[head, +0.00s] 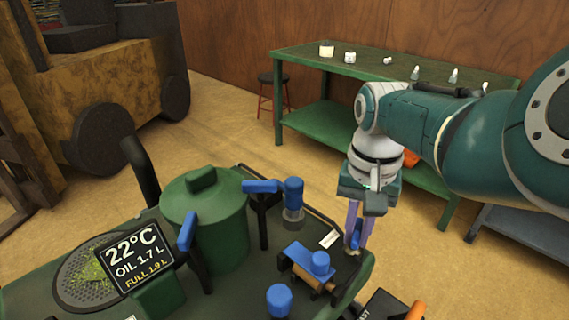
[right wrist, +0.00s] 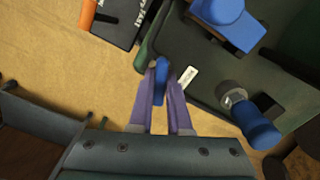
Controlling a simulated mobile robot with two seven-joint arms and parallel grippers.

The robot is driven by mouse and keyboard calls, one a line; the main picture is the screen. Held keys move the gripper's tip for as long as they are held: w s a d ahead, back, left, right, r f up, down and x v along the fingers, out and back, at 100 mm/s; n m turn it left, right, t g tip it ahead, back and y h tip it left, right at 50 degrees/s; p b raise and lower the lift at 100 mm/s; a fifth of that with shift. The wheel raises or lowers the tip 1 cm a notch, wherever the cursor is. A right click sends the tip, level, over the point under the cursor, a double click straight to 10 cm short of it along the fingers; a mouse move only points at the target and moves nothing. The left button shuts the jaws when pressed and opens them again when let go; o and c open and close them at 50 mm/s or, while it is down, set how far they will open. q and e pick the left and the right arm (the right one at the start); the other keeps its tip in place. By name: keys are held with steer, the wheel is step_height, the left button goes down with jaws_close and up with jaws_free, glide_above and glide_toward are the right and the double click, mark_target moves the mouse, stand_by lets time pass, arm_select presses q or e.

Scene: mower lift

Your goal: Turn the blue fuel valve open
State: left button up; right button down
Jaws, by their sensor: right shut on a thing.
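The blue fuel valve handle (head: 356,237) is at the right edge of the green mower deck (head: 340,285). My right gripper (head: 358,244) reaches down over it from the right. Its purple fingers are shut on the handle, one on each side. In the right wrist view the blue handle (right wrist: 161,82) lies lengthwise between the fingertips (right wrist: 162,92). A small white label (right wrist: 188,77) is beside it on the deck. The fingers hide part of the handle and the valve body under it. My left gripper is not in view.
Near the valve are a blue cap on a copper-coloured part (head: 318,263), a blue upright cylinder (head: 293,193) and a green tank (head: 205,215). A dark panel with an orange lever (head: 416,311) is at front right. A green workbench (head: 400,72) stands behind.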

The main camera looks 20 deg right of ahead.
steer(key=n, duration=0.3)
steer(key=shift+r+p, duration=0.1)
steer(key=shift+p, duration=0.2)
steer(key=n, duration=0.3)
steer(key=shift+n, duration=0.3)
steer(key=n, duration=0.6)
steer(key=shift+p, duration=0.4)
steer(key=shift+n, duration=0.4)
steer(key=c, duration=0.9)
jaws_free()
steer(key=shift+o, duration=0.2)
